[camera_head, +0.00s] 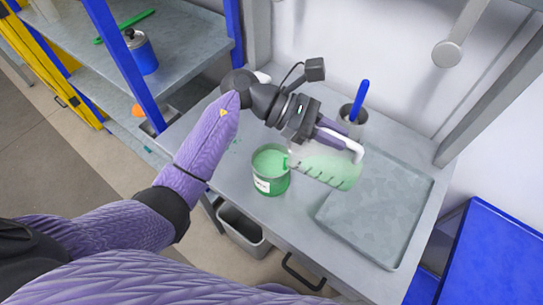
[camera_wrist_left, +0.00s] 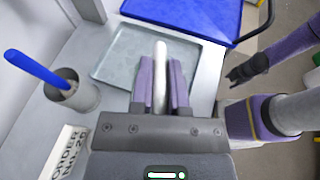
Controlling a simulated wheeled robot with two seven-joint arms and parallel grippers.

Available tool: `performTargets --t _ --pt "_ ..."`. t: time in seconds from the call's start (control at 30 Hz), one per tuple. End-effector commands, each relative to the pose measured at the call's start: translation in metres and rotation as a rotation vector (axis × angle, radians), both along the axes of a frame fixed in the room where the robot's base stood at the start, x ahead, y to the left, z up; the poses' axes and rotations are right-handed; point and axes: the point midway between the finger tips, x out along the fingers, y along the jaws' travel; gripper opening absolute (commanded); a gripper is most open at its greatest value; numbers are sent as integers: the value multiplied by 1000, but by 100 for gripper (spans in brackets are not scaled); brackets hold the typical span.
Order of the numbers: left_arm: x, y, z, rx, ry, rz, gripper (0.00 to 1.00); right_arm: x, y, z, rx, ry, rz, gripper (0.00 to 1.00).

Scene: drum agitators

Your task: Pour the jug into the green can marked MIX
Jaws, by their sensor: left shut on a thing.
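The translucent jug (camera_head: 328,168) holds green liquid and is tipped well over, its mouth end toward the left. My left gripper (camera_head: 325,134) is shut on its white handle, and the handle (camera_wrist_left: 162,75) also shows between the fingers (camera_wrist_left: 161,88) in the wrist view. The green can (camera_head: 271,172) stands upright on the bench with a white label too small to read and green inside. The jug's mouth is at the can's right rim in the picture. I cannot tell whether liquid is flowing. My right gripper (camera_wrist_left: 245,72) shows in the wrist view, apart from the jug.
A grey tray (camera_head: 385,222) lies on the bench at right. A grey cup (camera_wrist_left: 72,92) with a blue-handled tool (camera_wrist_left: 35,68) stands behind the jug. A paper sign (camera_wrist_left: 64,150) is near it. A blue can (camera_head: 142,55) is on the shelf at left. A grey bin (camera_head: 242,232) is below.

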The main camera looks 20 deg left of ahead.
Motion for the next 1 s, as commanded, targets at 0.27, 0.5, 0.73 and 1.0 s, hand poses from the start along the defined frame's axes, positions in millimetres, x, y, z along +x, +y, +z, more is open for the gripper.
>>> performTargets --t 0.27,0.5,0.73,1.0 --pt "0 5 1 -24 1 1 0 0 0 -5 0 1 0 59" --pt "1 9 2 -45 2 1 0 -1 0 -8 1 1 0 59" --pt "0 14 4 -66 1 1 0 -1 0 -12 1 2 0 59" --pt "1 20 5 -94 2 2 0 -1 0 -18 0 3 0 59"
